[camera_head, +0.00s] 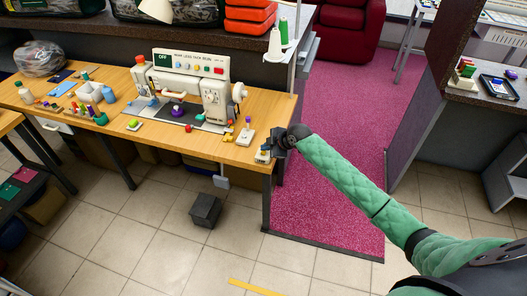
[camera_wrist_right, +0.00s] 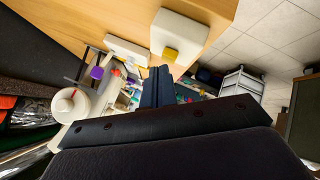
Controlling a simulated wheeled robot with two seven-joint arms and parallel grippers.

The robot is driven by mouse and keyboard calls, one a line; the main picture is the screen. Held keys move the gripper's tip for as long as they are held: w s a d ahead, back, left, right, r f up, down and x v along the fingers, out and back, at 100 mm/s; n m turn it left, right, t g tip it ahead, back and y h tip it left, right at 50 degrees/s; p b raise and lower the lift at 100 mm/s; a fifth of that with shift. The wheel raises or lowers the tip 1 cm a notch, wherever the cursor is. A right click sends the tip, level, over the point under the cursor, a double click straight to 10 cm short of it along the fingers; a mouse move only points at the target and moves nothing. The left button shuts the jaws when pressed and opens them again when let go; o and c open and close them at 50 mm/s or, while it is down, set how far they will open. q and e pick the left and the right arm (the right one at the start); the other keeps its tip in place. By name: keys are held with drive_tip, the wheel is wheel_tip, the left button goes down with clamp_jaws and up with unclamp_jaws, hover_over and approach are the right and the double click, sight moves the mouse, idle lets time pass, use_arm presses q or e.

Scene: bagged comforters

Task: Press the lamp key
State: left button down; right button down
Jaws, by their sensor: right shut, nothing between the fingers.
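A white sewing machine (camera_head: 190,80) stands on the wooden table, its panel (camera_head: 190,64) showing a dark sign reading "OFF" and several coloured buttons. A small white box (camera_head: 262,157) sits at the table's right front corner, partly hidden by my right gripper (camera_head: 270,149). In the right wrist view, a white box with a yellow key (camera_wrist_right: 178,40) lies just beyond my shut, empty fingers (camera_wrist_right: 157,86); contact cannot be told. I cannot tell which is the lamp key. My left gripper is out of view.
The wooden table (camera_head: 165,160) carries thread spools, bottles and small items at left. A thread cone (camera_head: 274,46) stands near the back right. A dark pedal box (camera_head: 205,210) is on the tiled floor. The pink carpet (camera_head: 335,105) is clear beyond the table.

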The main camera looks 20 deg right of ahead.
drive_tip(key=shift+r, duration=0.4)
drive_tip(key=shift+r+p, duration=1.6)
drive_tip(key=shift+r, duration=0.95)
